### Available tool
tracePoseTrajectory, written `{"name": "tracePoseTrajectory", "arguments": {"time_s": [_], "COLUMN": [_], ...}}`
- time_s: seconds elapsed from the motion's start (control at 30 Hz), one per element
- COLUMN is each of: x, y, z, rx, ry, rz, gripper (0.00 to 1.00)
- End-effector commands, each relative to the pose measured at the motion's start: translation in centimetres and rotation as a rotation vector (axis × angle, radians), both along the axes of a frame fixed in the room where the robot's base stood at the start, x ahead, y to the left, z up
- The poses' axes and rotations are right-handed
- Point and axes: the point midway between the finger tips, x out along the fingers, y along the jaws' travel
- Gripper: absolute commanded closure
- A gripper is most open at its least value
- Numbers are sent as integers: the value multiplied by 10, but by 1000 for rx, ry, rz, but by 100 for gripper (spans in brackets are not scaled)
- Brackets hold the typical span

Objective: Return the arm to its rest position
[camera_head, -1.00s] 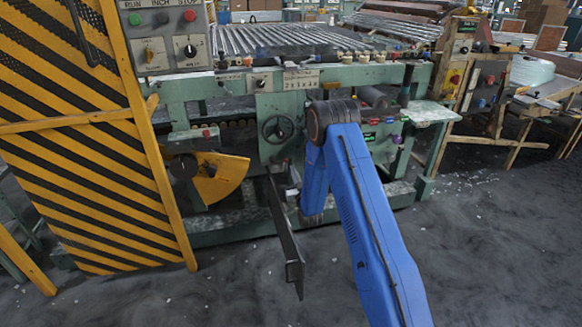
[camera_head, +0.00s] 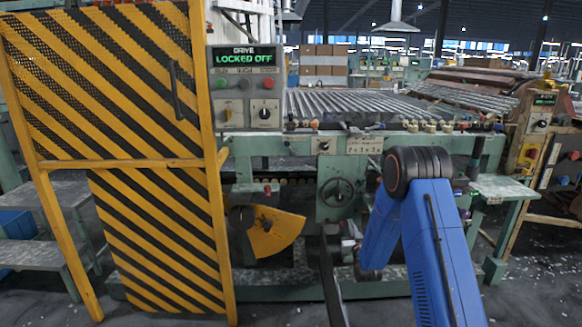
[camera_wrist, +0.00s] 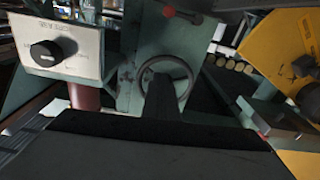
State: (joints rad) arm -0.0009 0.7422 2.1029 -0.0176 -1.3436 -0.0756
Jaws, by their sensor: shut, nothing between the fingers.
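My gripper (camera_wrist: 161,88) shows in the wrist view as a dark, narrow pair of fingers, closed together and empty. It points toward a round handwheel (camera_wrist: 181,72) on the green machine and overlaps it in the picture; I cannot tell the gap. In the head view my blue arm is folded, with its elbow raised in front of the machine (camera_head: 268,146). The hand is low beside the arm and partly hidden there. The handwheel (camera_head: 338,192) shows just left of the arm.
A yellow-and-black striped guard (camera_head: 150,150) stands at the left. A panel (camera_head: 243,87) reads "DRIVE LOCKED OFF". A yellow sector (camera_head: 275,230) sticks out low on the machine. A side table (camera_head: 500,188) stands at right.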

Motion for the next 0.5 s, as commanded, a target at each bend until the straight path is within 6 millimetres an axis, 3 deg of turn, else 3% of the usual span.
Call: {"name": "tracePoseTrajectory", "arguments": {"time_s": [0.1, 0.5], "x": [-6, -53], "y": [0, -1], "z": [30, 107], "rx": [2, 11], "ry": [54, 257], "rz": [-1, -7], "gripper": [100, 100]}}
